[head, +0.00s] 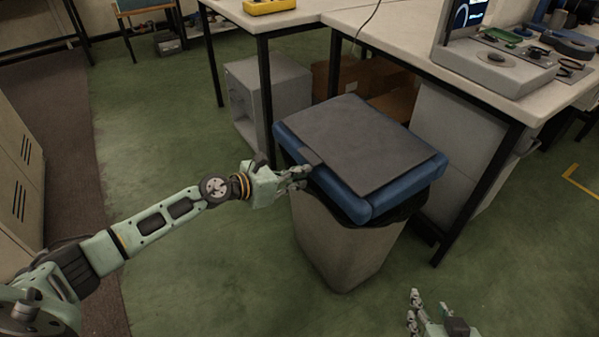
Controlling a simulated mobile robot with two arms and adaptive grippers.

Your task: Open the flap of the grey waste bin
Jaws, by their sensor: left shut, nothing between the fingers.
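The grey waste bin (348,245) stands on the green floor in the middle of the view, with a black liner showing under its blue rim (405,193). Its dark grey flap (360,140) lies flat and closed on top of the blue rim. A small tab (311,157) sticks out at the flap's left edge. My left gripper (303,178) is shut and empty, at the left side of the rim just below the tab; I cannot tell whether it touches. My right gripper (427,302) is low at the bottom edge, apart from the bin, with its fingers spread.
White workbenches (395,30) with black legs stand behind the bin, one leg close to its right. A grey cabinet (280,90) and cardboard boxes (385,80) are under them. Lockers (18,185) stand at the far left. Floor left of the bin is clear.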

